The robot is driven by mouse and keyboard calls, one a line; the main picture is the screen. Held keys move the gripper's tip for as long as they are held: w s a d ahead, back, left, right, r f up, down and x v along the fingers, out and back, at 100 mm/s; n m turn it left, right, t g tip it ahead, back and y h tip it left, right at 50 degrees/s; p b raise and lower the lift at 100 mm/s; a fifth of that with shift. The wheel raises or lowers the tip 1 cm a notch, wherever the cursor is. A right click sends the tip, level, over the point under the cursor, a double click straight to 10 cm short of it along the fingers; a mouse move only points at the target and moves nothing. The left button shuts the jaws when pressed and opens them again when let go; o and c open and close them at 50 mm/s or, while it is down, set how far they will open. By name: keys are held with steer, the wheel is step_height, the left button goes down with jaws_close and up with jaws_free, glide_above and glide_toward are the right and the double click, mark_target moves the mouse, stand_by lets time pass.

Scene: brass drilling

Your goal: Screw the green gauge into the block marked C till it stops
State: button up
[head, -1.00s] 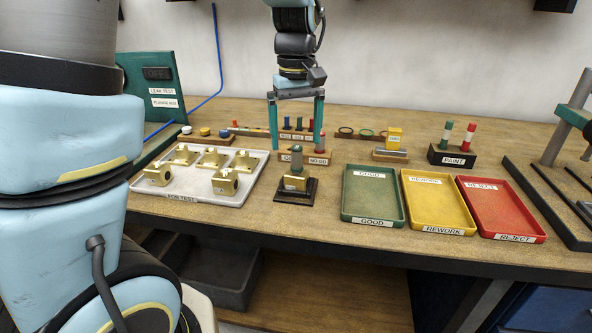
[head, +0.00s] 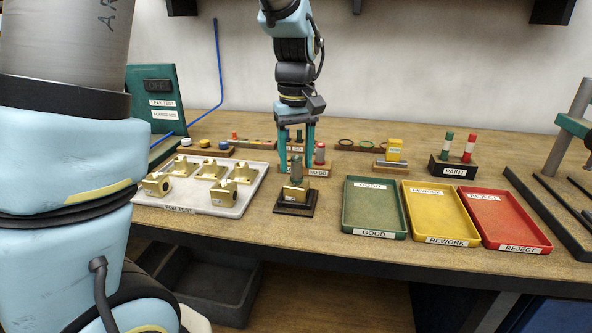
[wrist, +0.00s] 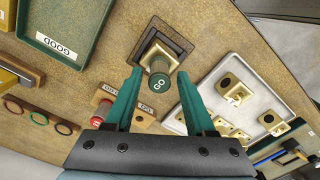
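The green gauge (head: 297,168), lettered GO on its top in the wrist view (wrist: 159,83), stands upright at the brass block (head: 294,192). The block sits on a small dark stand (head: 296,209); it also shows in the wrist view (wrist: 157,54). I cannot read a C on it. My gripper (head: 296,165) points down at the gauge, with its green fingers open. In the wrist view the fingertips (wrist: 159,73) lie on either side of the gauge with a gap at each side. How deep the gauge sits in the block is hidden.
A red gauge (head: 320,153) stands in the NO-GO holder (head: 319,173) just behind. A white tray (head: 247,200) with several brass blocks lies left. Green (head: 374,234), yellow (head: 443,240) and red (head: 510,247) trays lie right. Bare bench shows around the stand.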

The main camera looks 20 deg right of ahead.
jaws_close()
steer(key=m+p, duration=0.1)
steer(key=m, duration=0.6)
steer(key=m+p, duration=0.1)
steer(key=m, duration=0.3)
steer(key=shift+f+m+p, duration=0.15)
steer(key=shift+m+p, duration=0.2)
steer(key=shift+m, duration=0.45)
steer(key=shift+c, duration=0.2)
jaws_free()
